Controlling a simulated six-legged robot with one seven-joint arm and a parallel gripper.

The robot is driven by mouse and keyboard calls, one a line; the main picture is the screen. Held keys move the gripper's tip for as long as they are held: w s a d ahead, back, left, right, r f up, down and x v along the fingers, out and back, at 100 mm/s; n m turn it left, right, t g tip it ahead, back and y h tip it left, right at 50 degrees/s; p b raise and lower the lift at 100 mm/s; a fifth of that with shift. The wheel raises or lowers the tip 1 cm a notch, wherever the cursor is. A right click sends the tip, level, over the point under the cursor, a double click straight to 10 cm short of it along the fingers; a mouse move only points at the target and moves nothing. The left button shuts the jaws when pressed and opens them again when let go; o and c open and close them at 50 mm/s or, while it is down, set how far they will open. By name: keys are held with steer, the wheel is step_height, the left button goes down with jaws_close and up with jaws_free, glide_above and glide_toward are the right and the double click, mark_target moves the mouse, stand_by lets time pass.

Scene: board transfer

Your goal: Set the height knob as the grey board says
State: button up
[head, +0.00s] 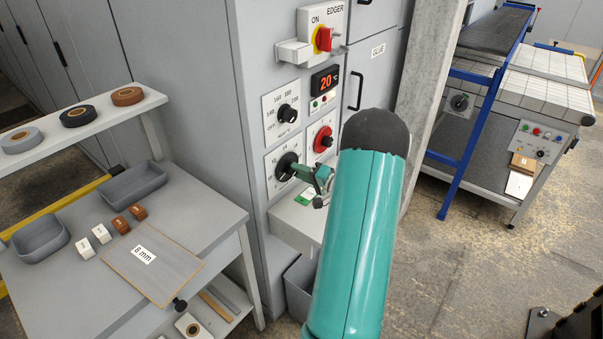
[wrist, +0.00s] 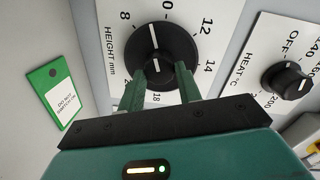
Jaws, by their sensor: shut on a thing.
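The grey-brown board (head: 178,262) lies on the table at lower left. Its white label (head: 143,256) reads "8 mm". The black height knob (head: 287,166) is at the lower left of the grey machine's front panel. In the wrist view the knob (wrist: 153,35) sits on a white dial plate (wrist: 190,48) marked "HEIGHT mm". Its white pointer line stands between the 8 and the 10; the exact reading is hard to tell. My gripper (head: 302,168) is at the knob, and its two green fingers (wrist: 160,75) are shut on it.
The heat knob (wrist: 287,79) is to the right in the wrist view. A red knob (head: 323,139) and a red switch (head: 323,38) are on the machine too. A green-edged tag (wrist: 58,97) is at left. Trays (head: 133,193) and small blocks share the table.

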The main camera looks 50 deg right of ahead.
steer(key=n, duration=0.4)
steer(key=shift+s+n+h, duration=0.1)
steer(key=shift+n+h, duration=0.2)
steer(key=shift+h, duration=0.1)
stand_by(0.4)
steer(key=o, duration=1)
steer(key=s+r, duration=0.1)
steer(key=s, duration=1.2)
steer(key=shift+s, duration=0.35)
steer(key=shift+r, duration=0.15)
